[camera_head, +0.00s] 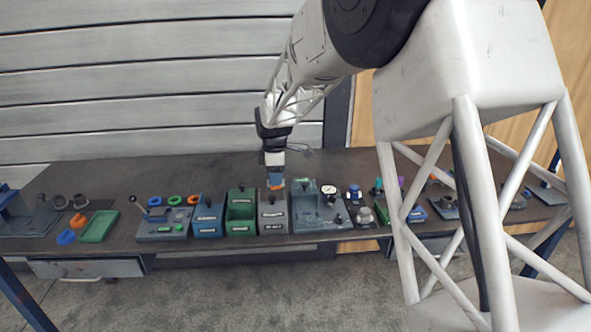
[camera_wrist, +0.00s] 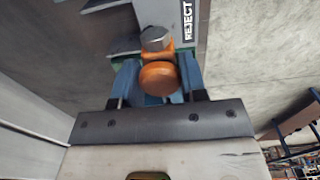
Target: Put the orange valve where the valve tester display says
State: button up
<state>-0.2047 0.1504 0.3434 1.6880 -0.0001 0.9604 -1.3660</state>
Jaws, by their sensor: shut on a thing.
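My gripper (camera_head: 274,172) is shut on the orange valve (camera_head: 276,184) and holds it above the back part of the grey bin (camera_head: 272,224). In the wrist view the orange valve (camera_wrist: 160,77) sits between the blue fingers, with its round orange end towards the camera and a grey metal cap beyond. A label there reads REJECT (camera_wrist: 187,20), beside the valve. The valve tester (camera_head: 322,214) appears to be the grey unit just right of the grey bin. Its display text is too small to read.
A blue bin (camera_head: 207,219) and a green bin (camera_head: 240,212) stand left of the grey bin. A grey fixture (camera_head: 164,225) with a lever and a green tray (camera_head: 98,226) lie further left. A white-faced gauge (camera_head: 329,189) stands at the right. The bench behind the bins is clear.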

jog(key=s+a+f, duration=0.1)
jog(key=a+f, duration=0.2)
jog(key=a, duration=0.9)
jog(key=shift+s+f, duration=0.2)
jog(key=shift+s, duration=0.1)
jog(key=shift+f, duration=0.15)
dwell(0.6)
jog(key=shift+f, duration=1.9)
jog(key=shift+f, duration=2.85)
dwell(1.0)
